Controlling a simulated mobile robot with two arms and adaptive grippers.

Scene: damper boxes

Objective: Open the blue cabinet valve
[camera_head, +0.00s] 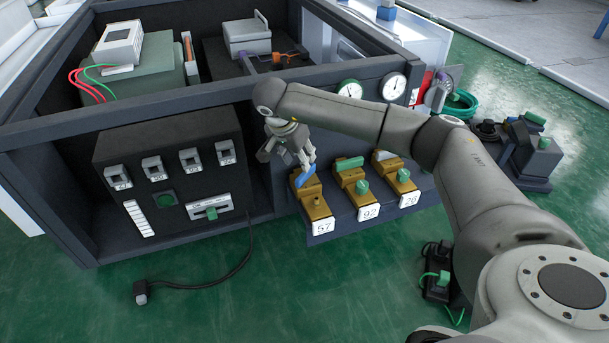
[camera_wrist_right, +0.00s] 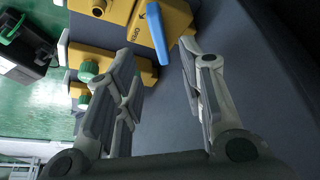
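The blue valve handle (camera_head: 306,176) sits on the leftmost yellow valve box (camera_head: 316,205), labelled 57, at the front of the dark cabinet (camera_head: 130,115). In the right wrist view the blue handle (camera_wrist_right: 159,34) is a bar beside an arrow and the word OPEN on the yellow body. My right gripper (camera_head: 307,163) is at the blue handle in the head view. In the wrist view the right gripper (camera_wrist_right: 158,55) is open, its fingers apart on either side of the handle's near end; contact cannot be told. My left gripper is not in view.
A switch panel (camera_head: 170,170) is on the left. A black cable (camera_head: 215,283) lies on the green floor.

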